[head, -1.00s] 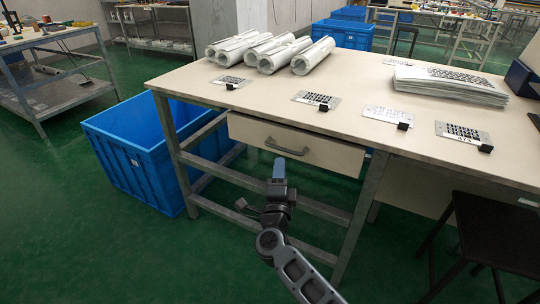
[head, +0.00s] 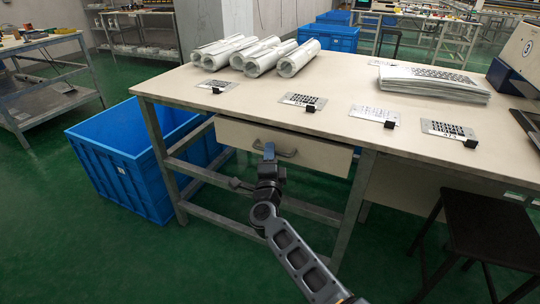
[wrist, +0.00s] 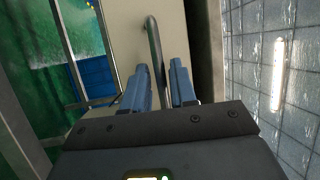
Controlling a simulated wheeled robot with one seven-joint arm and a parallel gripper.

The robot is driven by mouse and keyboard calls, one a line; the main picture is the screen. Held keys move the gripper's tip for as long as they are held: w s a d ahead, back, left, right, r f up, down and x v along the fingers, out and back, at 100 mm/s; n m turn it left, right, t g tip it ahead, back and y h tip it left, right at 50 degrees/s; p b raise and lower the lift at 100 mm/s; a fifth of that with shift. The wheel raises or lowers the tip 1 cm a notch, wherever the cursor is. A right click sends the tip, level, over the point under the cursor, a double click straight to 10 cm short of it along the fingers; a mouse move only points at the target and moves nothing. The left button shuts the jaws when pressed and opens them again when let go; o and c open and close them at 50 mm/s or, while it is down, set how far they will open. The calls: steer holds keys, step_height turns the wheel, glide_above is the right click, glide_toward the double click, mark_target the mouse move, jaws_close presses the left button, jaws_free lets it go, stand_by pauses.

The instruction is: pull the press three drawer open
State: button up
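The drawer (head: 325,155) is a pale front under the bench top, with a grey bar handle (head: 287,153). It looks shut in the head view. My gripper (head: 269,150) is at the drawer front, at the left part of the handle. In the wrist view the blue fingers of my gripper (wrist: 160,82) are apart, with the handle bar (wrist: 152,40) running between them. I see gaps beside the bar, so the fingers do not look closed on it. The drawer front (wrist: 180,30) fills the middle of the wrist view.
The bench top (head: 330,85) carries several white rolls (head: 255,55), a stack of sheets (head: 435,80) and printed plates. A blue crate (head: 120,170) stands at the bench's left, a dark stool (head: 485,225) at the right. Green floor is clear in front.

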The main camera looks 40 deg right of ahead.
jaws_close()
stand_by(0.4)
